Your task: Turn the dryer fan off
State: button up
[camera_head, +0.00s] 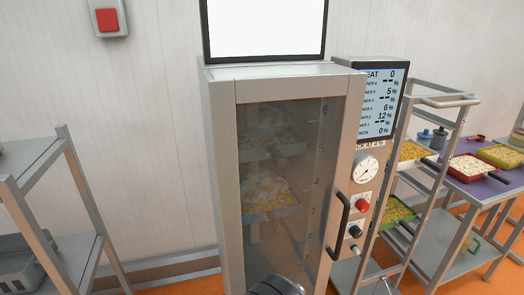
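The dryer (221,180) is a tall metal cabinet with a closed glass door and a black vertical handle (340,226). Its control panel on the right side carries a round white gauge (366,168), a red knob or button (362,205), a black knob (355,231) and a smaller dark control (355,249) below. I cannot read which of these is for the fan, nor its setting. A dark ribbed part, probably of my arm (276,286), shows at the bottom edge in front of the door. My gripper's fingers are not in view.
A display (382,103) with percentages sits above the panel. Trays with yellowish pieces show dimly behind the glass. A metal rack (62,215) stands left. Right are a rack with trays (436,190) and a purple-topped table (488,184). A red button (107,20) is on the wall.

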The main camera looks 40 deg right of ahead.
aim_at(355, 231)
jog(key=z, duration=2.3)
jog(key=i+l+u, duration=0.15)
jog(key=l+u, duration=0.15)
jog(key=i+l+u, duration=0.1)
jog(key=l+u, duration=0.15)
jog(key=l, duration=0.25)
jog(key=i+l+u, duration=0.1)
jog(key=l+u, duration=0.2)
jog(key=l, duration=0.1)
